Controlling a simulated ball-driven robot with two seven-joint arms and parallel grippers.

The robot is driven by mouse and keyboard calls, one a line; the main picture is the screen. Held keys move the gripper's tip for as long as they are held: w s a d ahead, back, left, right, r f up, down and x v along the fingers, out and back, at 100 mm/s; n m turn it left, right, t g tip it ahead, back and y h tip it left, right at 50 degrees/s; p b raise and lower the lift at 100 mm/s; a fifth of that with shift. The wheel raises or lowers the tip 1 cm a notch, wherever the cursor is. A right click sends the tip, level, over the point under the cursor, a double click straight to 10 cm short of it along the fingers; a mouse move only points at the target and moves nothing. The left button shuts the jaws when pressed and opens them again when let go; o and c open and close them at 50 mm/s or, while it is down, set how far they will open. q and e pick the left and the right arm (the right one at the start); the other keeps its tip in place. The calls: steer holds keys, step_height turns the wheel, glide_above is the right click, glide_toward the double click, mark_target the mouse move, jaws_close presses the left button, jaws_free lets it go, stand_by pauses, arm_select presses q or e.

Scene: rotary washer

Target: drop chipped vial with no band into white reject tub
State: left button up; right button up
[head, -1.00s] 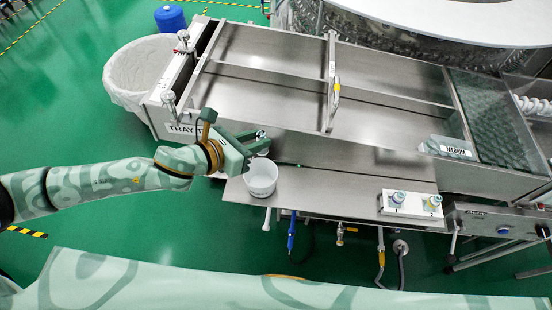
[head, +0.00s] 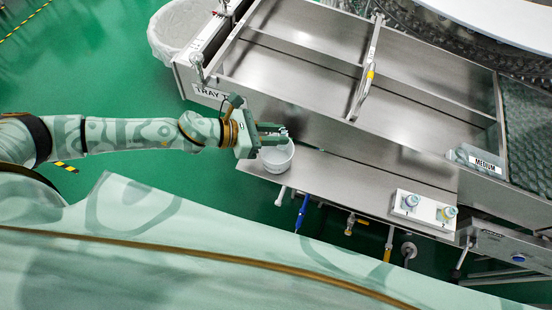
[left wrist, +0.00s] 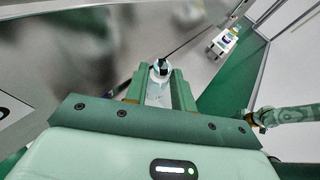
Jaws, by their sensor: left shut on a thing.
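My left gripper (head: 274,134) is shut on a small vial (head: 284,131), mostly hidden by the fingers in the head view. In the left wrist view the vial (left wrist: 160,72) stands between the two fingers, with a dark top and a clear body. I cannot make out a chip or a band on it. The white reject tub (head: 277,160) stands on the steel ledge, and the gripper overlaps its back rim in the head view. My right arm shows at the right of the left wrist view, its end (left wrist: 251,118) too small to read.
A white block (head: 424,210) with two capped vials stands on the ledge to the right. Steel tray channels (head: 310,90) with a raised wall lie behind the tub. A lined bin (head: 178,30) is at the back left. The ledge between tub and block is clear.

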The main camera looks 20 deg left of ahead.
arm_select(q)
steer(key=shift+f, duration=0.2)
steer(key=o, duration=1)
steer(key=shift+o, duration=0.2)
steer(key=b+v, duration=0.2)
steer(key=v, duration=1.4)
steer(key=shift+b, duration=0.4)
steer(key=shift+s+a+r, duration=0.1)
steer(key=shift+r, duration=0.05)
